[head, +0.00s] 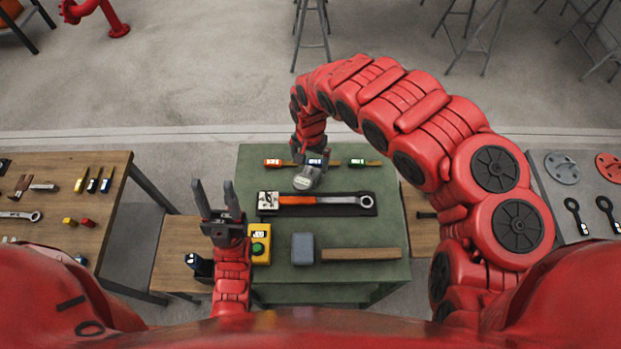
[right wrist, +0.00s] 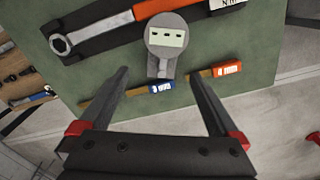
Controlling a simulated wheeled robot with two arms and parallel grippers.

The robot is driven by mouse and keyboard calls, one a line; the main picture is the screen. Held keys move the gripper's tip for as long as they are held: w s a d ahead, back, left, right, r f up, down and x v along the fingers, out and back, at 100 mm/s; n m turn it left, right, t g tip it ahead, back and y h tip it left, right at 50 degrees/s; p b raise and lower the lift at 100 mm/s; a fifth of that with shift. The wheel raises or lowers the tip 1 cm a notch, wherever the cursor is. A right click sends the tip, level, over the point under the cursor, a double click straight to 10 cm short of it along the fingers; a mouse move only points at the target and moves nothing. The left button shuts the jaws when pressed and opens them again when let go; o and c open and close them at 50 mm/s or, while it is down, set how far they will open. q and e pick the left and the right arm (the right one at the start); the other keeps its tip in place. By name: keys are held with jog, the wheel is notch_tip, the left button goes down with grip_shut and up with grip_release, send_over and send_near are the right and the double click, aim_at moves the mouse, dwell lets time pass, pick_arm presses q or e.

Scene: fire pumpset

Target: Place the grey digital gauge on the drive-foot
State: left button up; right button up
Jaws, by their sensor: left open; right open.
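The grey digital gauge (right wrist: 167,38) has a round grey head with a pale display and a short stem. It is over the green table top, and in the head view it also shows as a grey round piece (head: 307,179) under the end of my right arm. My right gripper (right wrist: 159,75) is open, and the stem's lower end is between or just beyond its fingertips. I cannot tell whether they touch. My left gripper (head: 215,190) is open and empty, left of the gauge at the table's left edge. I cannot make out the drive-foot in these frames.
Orange- and blue-ended tools (right wrist: 227,69) lie near the gauge. Side tables hold more tools.

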aim_at(310, 174)
notch_tip(310, 174, down, 2)
jog(key=shift+s+f, duration=0.1)
jog(key=shift+s, duration=0.05)
jog(key=shift+f, duration=0.5)
jog(key=shift+w+a+f+p, duration=0.1)
jog(key=shift+w+f+p, duration=0.15)
jog(key=shift+f, duration=0.25)
jog(key=shift+w+a+f+p, duration=0.1)
jog(key=shift+w+f+p, duration=0.05)
jog(key=shift+f+p, duration=0.25)
notch_tip(310, 174, down, 2)
jog(key=shift+w+f, duration=0.15)
jog(key=shift+f, duration=0.05)
jog(key=shift+d+f, duration=0.2)
jog(key=shift+f, duration=0.2)
grip_shut()
